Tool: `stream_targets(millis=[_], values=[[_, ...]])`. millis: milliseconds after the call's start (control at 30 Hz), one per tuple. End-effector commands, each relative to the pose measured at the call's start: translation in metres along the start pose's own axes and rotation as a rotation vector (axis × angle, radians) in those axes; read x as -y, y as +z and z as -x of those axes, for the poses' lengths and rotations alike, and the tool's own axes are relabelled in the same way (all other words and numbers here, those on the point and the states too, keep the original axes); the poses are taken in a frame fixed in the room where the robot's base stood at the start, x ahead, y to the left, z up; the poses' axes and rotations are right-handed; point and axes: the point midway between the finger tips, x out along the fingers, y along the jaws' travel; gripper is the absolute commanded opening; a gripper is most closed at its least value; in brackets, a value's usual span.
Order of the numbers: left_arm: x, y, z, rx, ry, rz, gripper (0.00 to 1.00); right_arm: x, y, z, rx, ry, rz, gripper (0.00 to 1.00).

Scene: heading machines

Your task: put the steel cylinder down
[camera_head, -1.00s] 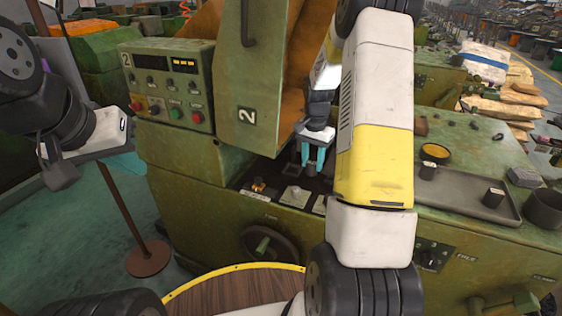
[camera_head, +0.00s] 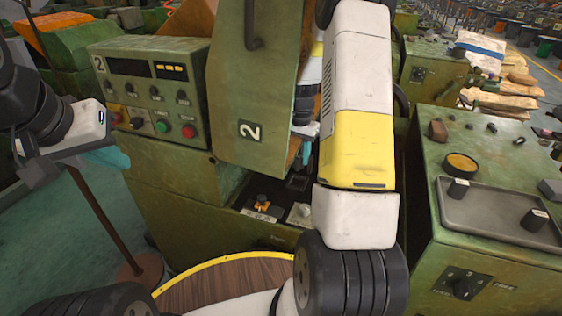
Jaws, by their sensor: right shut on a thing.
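My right gripper (camera_head: 307,151) shows only as a bit of teal finger and a dark wrist, between the green machine's raised panel and my own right arm. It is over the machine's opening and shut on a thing. That thing, taken to be the steel cylinder, is hidden by the arm. My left gripper (camera_head: 108,159) is at the left, in front of the machine's side, its teal fingers seen edge-on. I cannot tell whether it is open. Below the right gripper are a labelled pad with an orange-and-dark piece (camera_head: 262,203) and a pale pad with a small knob (camera_head: 301,212).
The green control box (camera_head: 150,88) with buttons and the panel marked 2 (camera_head: 240,110) border the opening. At the right, a grey tray (camera_head: 490,225) holds dark labelled cylinders (camera_head: 533,219). A brown post (camera_head: 105,220) stands at the left.

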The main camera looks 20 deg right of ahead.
Motion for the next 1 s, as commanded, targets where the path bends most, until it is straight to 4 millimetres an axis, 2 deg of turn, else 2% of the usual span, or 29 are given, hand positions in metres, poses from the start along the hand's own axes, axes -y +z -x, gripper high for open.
stream_targets(millis=[33,133,367,600,967,1000], values=[[0.000,0.000,0.000,0.000,0.000,0.000,0.00,-0.001,0.001,-0.011,0.004,0.002,0.000,0.00],[0.000,0.000,0.000,0.000,0.000,0.000,0.00,-0.001,0.000,-0.029,0.002,0.002,0.001,0.00],[0.000,0.000,0.000,0.000,0.000,0.000,0.00,0.000,0.000,-0.047,0.001,0.001,0.000,0.00],[0.000,0.000,0.000,0.000,0.000,0.000,0.00,0.000,0.000,-0.078,0.002,0.000,0.001,0.00],[0.000,0.000,0.000,0.000,0.000,0.000,0.00,0.000,0.000,-0.082,0.000,0.000,0.001,0.00],[0.000,0.000,0.000,0.000,0.000,0.000,0.00,0.000,0.000,-0.083,0.001,0.001,0.001,0.38]])
